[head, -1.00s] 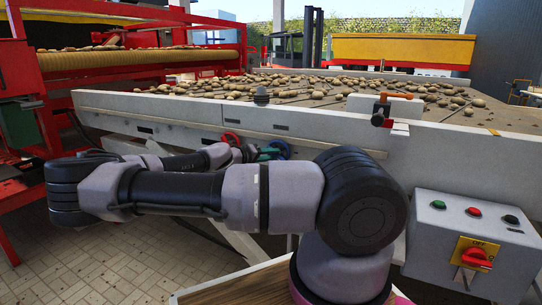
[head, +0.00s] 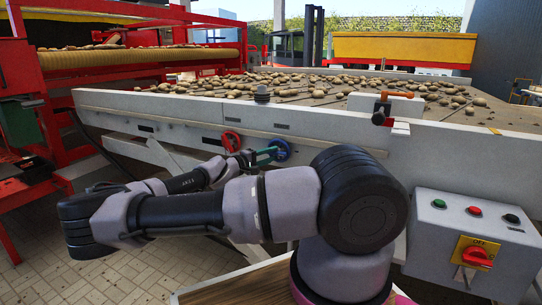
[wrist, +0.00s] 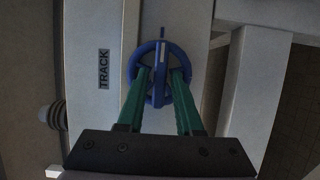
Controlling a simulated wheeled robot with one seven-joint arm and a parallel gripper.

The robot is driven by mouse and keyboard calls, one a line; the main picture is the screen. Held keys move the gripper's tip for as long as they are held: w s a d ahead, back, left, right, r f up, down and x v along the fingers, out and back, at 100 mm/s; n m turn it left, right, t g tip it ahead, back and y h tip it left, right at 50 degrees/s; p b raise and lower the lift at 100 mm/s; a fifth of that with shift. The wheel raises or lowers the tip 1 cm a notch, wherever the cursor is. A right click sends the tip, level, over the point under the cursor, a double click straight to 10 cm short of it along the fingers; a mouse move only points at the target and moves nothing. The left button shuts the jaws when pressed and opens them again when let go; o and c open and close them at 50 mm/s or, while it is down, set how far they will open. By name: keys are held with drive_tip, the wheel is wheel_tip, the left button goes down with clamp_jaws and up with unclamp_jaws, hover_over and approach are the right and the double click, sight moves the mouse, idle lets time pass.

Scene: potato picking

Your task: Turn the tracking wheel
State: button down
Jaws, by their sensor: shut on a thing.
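The tracking wheel is a small blue handwheel (head: 281,149) on the side panel of the conveyor table, beside a "TRACK" label (wrist: 103,69) in the wrist view. In the wrist view the wheel (wrist: 161,48) is upper centre, with its rim and a spoke showing. My gripper (wrist: 161,82) has green fingers, one on each side of the hub, and is shut on the wheel. In the head view my gripper (head: 265,156) reaches the wheel from the left; the fingertip contact is too small to see there.
A red handwheel (head: 230,141) sits left of the blue one on the same panel. A grey control box (head: 450,240) with buttons and a red switch stands at the right. Potatoes (head: 330,88) lie on the belt above.

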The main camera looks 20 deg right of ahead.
idle(0.4)
drive_tip(key=c, duration=0.8)
unclamp_jaws()
drive_tip(key=shift+r, duration=0.1)
drive_tip(key=v, duration=1.1)
drive_tip(key=shift+f, duration=0.2)
